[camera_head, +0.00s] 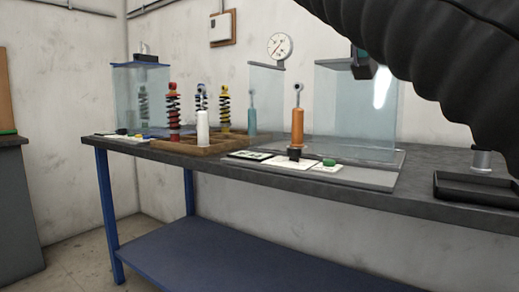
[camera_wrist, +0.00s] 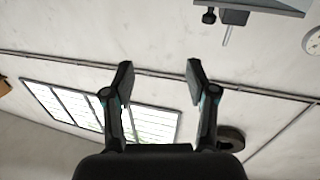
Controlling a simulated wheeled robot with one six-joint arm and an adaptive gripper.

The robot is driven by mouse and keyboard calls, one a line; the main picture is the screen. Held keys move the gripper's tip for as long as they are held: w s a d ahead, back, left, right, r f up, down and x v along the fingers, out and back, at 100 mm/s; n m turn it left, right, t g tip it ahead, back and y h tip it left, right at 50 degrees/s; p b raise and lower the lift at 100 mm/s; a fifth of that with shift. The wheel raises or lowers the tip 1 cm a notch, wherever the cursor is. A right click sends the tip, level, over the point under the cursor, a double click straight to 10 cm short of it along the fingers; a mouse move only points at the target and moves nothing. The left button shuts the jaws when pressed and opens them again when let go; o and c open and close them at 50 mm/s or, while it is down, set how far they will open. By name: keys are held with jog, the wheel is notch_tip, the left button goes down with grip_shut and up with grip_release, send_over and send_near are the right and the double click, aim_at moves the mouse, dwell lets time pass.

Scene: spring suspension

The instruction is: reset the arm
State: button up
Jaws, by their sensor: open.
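My gripper (camera_wrist: 158,82) shows in the wrist view with its two dark fingers spread apart and nothing between them. In the head view my dark ribbed arm crosses the upper right corner, and the gripper itself cannot be made out there.
A dark workbench (camera_head: 420,192) with blue legs holds a wooden tray (camera_head: 185,149) with several spring shock absorbers, an upright orange damper (camera_head: 297,128), clear glass enclosures (camera_head: 345,115) and a black tray (camera_head: 475,190). The bench's front middle is partly bare.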

jog(key=w+a+f+n+y, duration=0.3)
jog(key=w+f+n, duration=0.1)
jog(key=f, duration=0.2)
jog(key=w+a+f+n+y, duration=0.2)
jog(key=w+a+f+n, duration=0.15)
jog(key=f, duration=0.25)
jog(key=s+a+f+n+g+y+p, duration=0.1)
jog(key=a+f+n+g+y, duration=0.25)
jog(key=f, duration=1.05)
jog(key=s+f+n+g+y+p, duration=0.15)
jog(key=s+f, duration=0.25)
jog(key=f, duration=0.4)
jog(key=s+f+y+p, duration=0.25)
jog(key=s+f, duration=0.25)
jog(key=f, duration=0.3)
jog(key=s+d+f+m+g+p, duration=0.1)
jog(key=s+d+f+m+p, duration=0.2)
jog(key=s, duration=0.6)
jog(key=shift+d+f+y, duration=0.45)
jog(key=shift+d+f, duration=0.75)
jog(key=shift+f, duration=0.4)
